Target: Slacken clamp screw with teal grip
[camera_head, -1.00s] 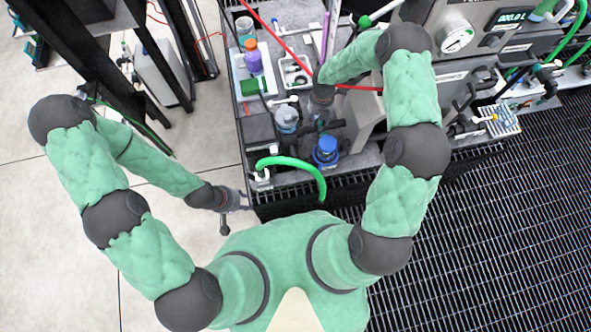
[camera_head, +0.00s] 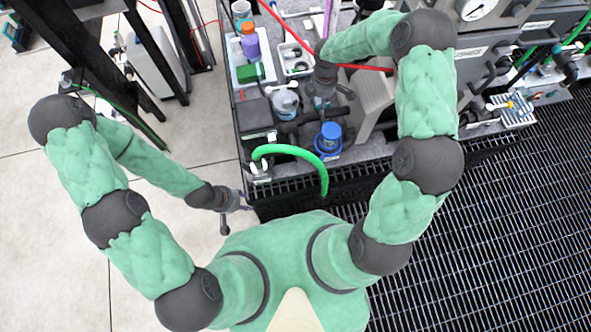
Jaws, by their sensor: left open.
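I cannot make out a clamp screw with a teal grip in the head view; it may be hidden under my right arm or too small to tell. My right gripper (camera_head: 322,103) points down over the cluttered bench, between a clear bottle and the grey equipment. Its fingers are small and partly hidden, so their opening is unclear. My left gripper (camera_head: 240,201) is open and empty. It hangs beside the bench's front left corner, over the pale floor.
A blue-capped container (camera_head: 330,138) stands near the bench's front edge, beside a green hose (camera_head: 290,150). A clear bottle (camera_head: 285,103) and a purple bottle (camera_head: 251,47) stand further left. A red line (camera_head: 290,33) crosses the bench. Dark grating (camera_head: 500,220) covers the floor at right.

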